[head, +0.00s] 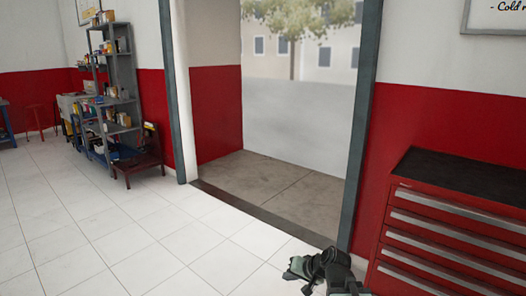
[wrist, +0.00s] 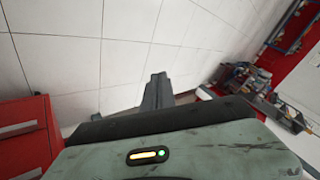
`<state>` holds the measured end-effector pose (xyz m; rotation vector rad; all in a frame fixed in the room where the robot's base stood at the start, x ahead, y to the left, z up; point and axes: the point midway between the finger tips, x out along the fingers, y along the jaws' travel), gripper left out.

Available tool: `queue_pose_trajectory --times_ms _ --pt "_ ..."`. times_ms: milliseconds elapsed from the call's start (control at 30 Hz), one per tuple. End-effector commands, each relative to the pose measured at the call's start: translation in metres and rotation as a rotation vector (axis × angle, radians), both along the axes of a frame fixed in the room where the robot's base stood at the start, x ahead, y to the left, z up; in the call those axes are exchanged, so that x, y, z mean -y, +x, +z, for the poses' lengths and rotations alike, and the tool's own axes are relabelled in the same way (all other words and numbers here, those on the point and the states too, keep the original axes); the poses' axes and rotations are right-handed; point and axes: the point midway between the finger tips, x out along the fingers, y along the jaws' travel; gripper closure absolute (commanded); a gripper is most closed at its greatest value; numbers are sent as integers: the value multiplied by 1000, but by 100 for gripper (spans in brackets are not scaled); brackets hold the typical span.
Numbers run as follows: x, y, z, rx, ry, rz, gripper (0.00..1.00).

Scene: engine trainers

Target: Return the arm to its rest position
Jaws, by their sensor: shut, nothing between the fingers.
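My gripper (head: 292,270) shows at the bottom of the head view, right of centre, over the white tiled floor in front of the doorway. It is dark with a grey-green part, and the arm behind it runs off the lower edge. In the wrist view my gripper (wrist: 157,90) shows as dark fingers together, with nothing between them. The grey-green casing with a small orange and green light fills the bottom of that view. Nothing touches the fingers.
A red drawer cabinet (head: 450,230) with a black top stands close on the right; red drawers (wrist: 25,130) also show in the wrist view. A loaded grey shelf (head: 122,75) and a low dark red stand (head: 138,160) are far left. The tiled floor (head: 130,235) is clear.

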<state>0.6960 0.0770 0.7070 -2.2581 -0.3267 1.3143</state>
Motion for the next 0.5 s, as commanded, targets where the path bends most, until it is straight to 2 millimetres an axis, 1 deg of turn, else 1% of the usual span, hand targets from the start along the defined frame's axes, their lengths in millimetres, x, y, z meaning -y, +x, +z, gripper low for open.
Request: queue_pose_trajectory --times_ms 33,67,100,133,200,267,300,333,367,400,500 --pt "-10 -19 -16 -62 -92 70 100" --pt "-9 -31 -26 -105 -151 103 100" --pt "-1 -45 -36 -161 -226 135 100" --pt "9 -55 -43 -204 -280 150 100" --pt "35 -76 -54 -297 -385 166 100" --pt "55 -94 -59 -378 -467 177 100" --pt "68 -108 -61 -437 -518 182 100" --pt "77 -118 -61 -485 -548 186 100" --pt "77 -126 -53 -519 -546 196 100" --pt "76 -124 -32 -509 -544 193 100" --pt "76 -123 -4 -506 -543 193 100"
